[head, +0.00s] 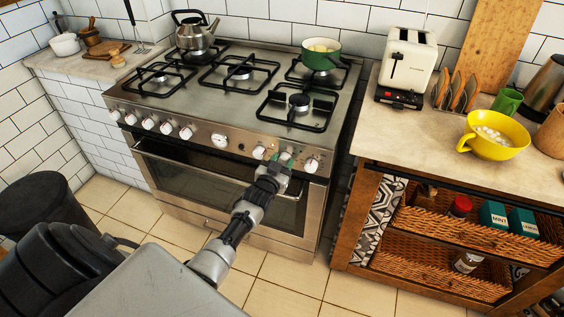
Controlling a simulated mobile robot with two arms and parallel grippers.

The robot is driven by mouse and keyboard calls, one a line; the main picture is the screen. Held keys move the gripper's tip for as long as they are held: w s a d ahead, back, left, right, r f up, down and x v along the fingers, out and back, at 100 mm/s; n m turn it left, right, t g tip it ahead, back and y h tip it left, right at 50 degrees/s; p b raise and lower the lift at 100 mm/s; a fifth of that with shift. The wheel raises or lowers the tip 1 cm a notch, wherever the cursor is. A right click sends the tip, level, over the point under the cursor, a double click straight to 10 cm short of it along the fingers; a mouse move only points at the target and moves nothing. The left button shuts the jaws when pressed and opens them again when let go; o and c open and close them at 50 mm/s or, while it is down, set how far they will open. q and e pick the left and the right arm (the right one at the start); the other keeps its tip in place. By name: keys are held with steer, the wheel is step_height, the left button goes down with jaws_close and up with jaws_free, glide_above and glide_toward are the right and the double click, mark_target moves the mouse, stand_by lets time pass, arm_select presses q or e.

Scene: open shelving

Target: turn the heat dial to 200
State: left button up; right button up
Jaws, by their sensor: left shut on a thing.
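The stove's steel front panel has a row of white dials and a round gauge (220,141). My left gripper (281,162) reaches up from below to the right part of this row. It is shut on a white dial, the heat dial (285,156), between two other white dials, one on its left (258,152) and one on its right (311,165). The gripper covers much of this dial, and its markings are too small to read. My right gripper is not in view.
The oven door (190,175) with its handle is below the dials. A kettle (195,33) and a green pot (321,54) stand on the hob. A wooden counter with a toaster (407,62) and a yellow bowl (490,137) is on the right.

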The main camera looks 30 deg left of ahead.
arm_select(q)
steer(key=shift+f, duration=0.1)
stand_by(0.4)
steer(key=o, duration=0.9)
steer(key=shift+s, duration=0.1)
steer(key=s, duration=0.3)
steer(key=s+d, duration=0.1)
steer(key=s, duration=0.3)
steer(key=s+d, duration=0.1)
steer(key=s, duration=0.2)
steer(key=shift+s+r+p, duration=0.2)
steer(key=shift+s+p, duration=0.05)
steer(key=shift+p, duration=0.15)
